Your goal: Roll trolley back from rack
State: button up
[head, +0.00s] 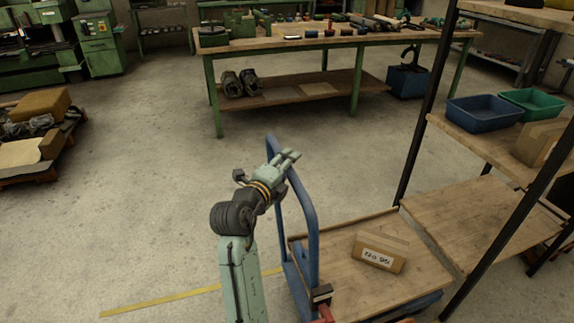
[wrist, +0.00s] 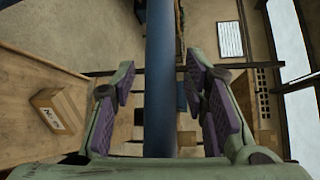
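The trolley has a blue tubular push handle (head: 308,215) and a wooden deck (head: 345,290). My gripper (head: 288,160) is at the top of the handle. In the wrist view my gripper (wrist: 160,95) is open, with the blue handle tube (wrist: 160,60) running between its purple-padded fingers. Gaps show on both sides of the tube.
The rack holds blue (head: 484,113) and green (head: 533,102) bins. A green-legged workbench (head: 290,43) with tools stands behind. A loaded pallet (head: 40,170) is at left. A yellow floor line (head: 165,299) runs left of the trolley. The floor between is clear.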

grip_shut()
dwell(0.7)
